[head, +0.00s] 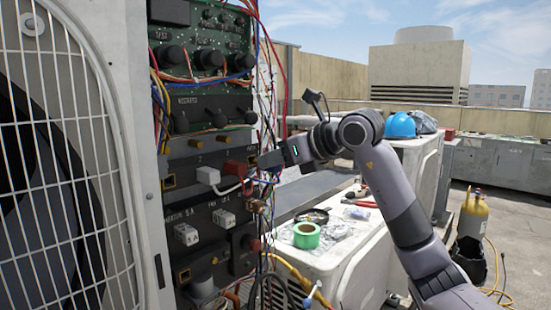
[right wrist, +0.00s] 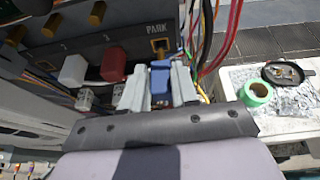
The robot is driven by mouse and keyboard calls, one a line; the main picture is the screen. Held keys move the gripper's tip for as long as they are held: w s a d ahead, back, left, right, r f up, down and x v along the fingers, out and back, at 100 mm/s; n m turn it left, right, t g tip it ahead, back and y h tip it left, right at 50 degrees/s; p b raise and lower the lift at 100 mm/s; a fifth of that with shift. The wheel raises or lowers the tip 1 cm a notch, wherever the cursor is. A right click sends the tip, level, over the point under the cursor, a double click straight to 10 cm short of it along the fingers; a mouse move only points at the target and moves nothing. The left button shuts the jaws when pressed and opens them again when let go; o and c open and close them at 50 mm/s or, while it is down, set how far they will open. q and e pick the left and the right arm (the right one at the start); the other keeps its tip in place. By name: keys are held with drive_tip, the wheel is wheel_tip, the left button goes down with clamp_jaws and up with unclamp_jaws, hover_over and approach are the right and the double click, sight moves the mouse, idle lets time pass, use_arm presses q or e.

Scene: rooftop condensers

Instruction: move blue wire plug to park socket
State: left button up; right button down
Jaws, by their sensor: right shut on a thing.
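The blue plug (right wrist: 160,82) is between the two fingers of my right gripper (right wrist: 158,84), which is shut on it. Its front end points at the park socket (right wrist: 160,45), a brass-edged opening under the PARK label. The socket looks empty, and the plug sits just below it in the right wrist view; I cannot tell the exact gap. In the head view my right gripper (head: 268,160) is at the right edge of the panel, and the plug is hard to make out there. My left gripper is not in view.
A red plug (right wrist: 113,64) and a white plug (right wrist: 73,70) sit left of the blue one. Loose wires (head: 268,60) hang along the panel's right edge. Green tape (head: 306,235) and tools lie on a white unit (head: 340,265) at right.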

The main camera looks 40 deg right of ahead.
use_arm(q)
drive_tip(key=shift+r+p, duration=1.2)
use_arm(e)
drive_tip(key=shift+w+a, duration=0.1)
drive_tip(key=shift+w, duration=1.55)
drive_tip(key=c, duration=0.8)
unclamp_jaws()
drive_tip(key=shift+w, duration=0.1)
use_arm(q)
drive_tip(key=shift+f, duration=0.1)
use_arm(e)
drive_tip(key=shift+s+r, duration=0.15)
drive_tip(key=shift+s, duration=0.45)
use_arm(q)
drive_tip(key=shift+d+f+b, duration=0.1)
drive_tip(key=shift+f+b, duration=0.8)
use_arm(e)
drive_tip(key=v, duration=0.6)
drive_tip(key=shift+r, duration=0.1)
